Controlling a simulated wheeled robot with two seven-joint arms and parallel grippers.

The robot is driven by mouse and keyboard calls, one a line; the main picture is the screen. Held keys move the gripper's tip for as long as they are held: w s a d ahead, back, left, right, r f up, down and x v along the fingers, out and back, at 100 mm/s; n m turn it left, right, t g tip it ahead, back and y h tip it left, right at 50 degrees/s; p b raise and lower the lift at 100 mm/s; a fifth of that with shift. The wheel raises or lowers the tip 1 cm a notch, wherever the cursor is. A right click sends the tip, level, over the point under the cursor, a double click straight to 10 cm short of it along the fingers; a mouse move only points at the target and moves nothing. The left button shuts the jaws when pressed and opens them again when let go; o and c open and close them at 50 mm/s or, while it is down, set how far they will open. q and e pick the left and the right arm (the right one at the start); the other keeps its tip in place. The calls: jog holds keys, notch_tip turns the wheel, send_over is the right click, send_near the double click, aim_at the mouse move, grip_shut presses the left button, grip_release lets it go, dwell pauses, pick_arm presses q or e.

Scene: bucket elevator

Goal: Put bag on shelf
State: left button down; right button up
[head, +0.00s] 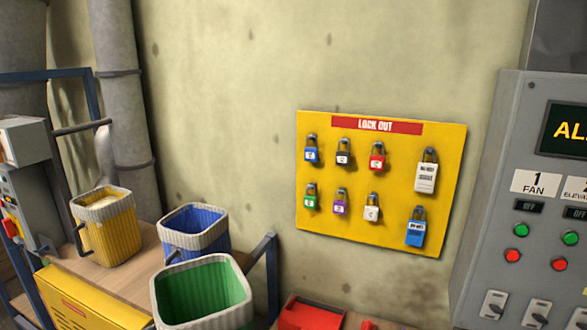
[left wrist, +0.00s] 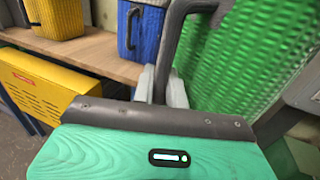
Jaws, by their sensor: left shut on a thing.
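A green ribbed bag (head: 203,292) with a grey rim is at the bottom of the head view, in front of the right end of the wooden shelf (head: 125,282). Its inside looks empty. In the left wrist view the green bag (left wrist: 240,60) fills the right side. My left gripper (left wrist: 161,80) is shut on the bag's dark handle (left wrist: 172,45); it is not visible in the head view. A yellow bag (head: 108,235) with pale contents and a blue bag (head: 192,243) stand upright on the shelf. My right gripper is not in view.
A yellow box panel (head: 85,300) runs along the shelf's front. A blue rail (head: 265,265) rises at its right end. A lockout board (head: 380,185) hangs on the wall, with a control panel (head: 530,220) at right. A red box (head: 310,315) sits below.

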pick_arm(q)
jog(key=shift+n+y, duration=0.3)
jog(key=shift+y, duration=0.3)
jog(key=shift+s+d+f, duration=0.5)
jog(key=shift+s+d, duration=0.05)
jog(key=shift+d, duration=0.65)
jog(key=shift+s+d+f, duration=0.55)
jog(key=shift+d, duration=0.7)
jog(key=shift+s+d+f, duration=0.5)
jog(key=shift+s+d, duration=0.05)
jog(key=shift+d, duration=0.65)
jog(key=f+b, duration=0.3)
jog(key=shift+d, duration=0.25)
jog(key=shift+a+f+b, duration=0.15)
jog(key=shift+f+b, duration=0.3)
jog(key=shift+b, duration=0.1)
